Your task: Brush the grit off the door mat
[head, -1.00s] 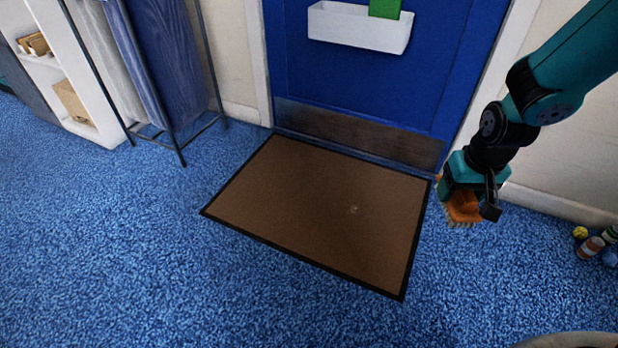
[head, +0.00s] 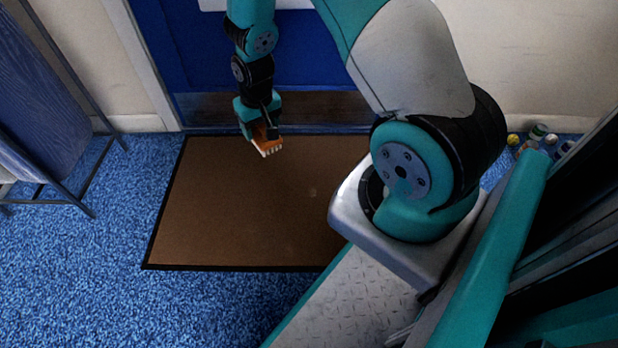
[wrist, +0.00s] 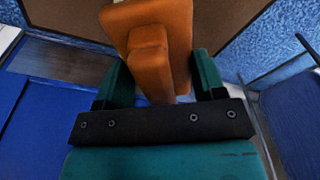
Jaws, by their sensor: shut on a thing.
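The brown door mat (head: 230,205) with a black border lies on the blue carpet in front of the blue door. My gripper (head: 262,132) is shut on an orange brush (head: 267,146) with pale bristles, over the far part of the mat near the door. I cannot tell whether the bristles touch the mat. In the wrist view the brush (wrist: 160,45) sits between the two green fingers, with mat behind it. My arm and base hide the mat's right end.
The blue door (head: 190,60) with its metal kick plate (head: 320,108) stands just behind the mat. A metal rack with blue cloth (head: 40,110) stands at the left. Several small coloured items (head: 537,132) lie by the wall at right. Carpet left of the mat is clear.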

